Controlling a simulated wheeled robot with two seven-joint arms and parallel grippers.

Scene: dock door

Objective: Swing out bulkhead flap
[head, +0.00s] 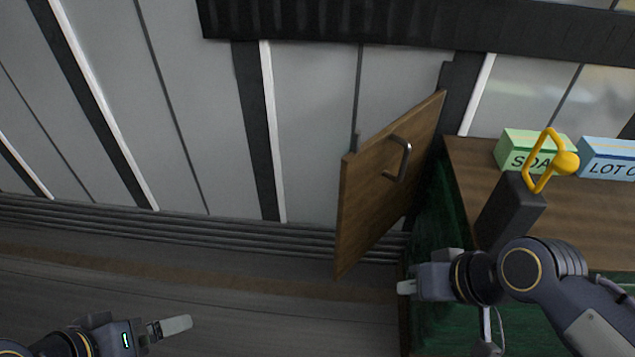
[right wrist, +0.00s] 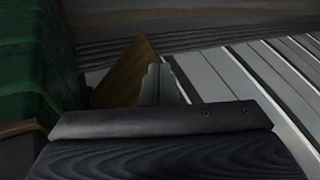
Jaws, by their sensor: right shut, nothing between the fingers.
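The bulkhead flap is a brown wooden panel (head: 375,205) with a dark curved handle (head: 402,158) on its face. In the head view it stands swung out at an angle from the green cabinet's left side. Part of it also shows in the right wrist view (right wrist: 122,75). My right gripper (head: 404,287) is shut and empty, just below and right of the flap's lower edge, apart from the handle. Its fingertip shows in the right wrist view (right wrist: 158,82), in front of the flap. My left gripper (head: 178,325) is at the lower left, far from the flap; its finger gap is unclear.
The green cabinet (head: 445,225) has a wooden top (head: 465,165) bearing a green SOAP box (head: 520,150), a blue box (head: 605,160) and a dark block with a yellow loop handle (head: 548,165). Grey ribbed wall panels stand behind. The floor left of the flap is clear.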

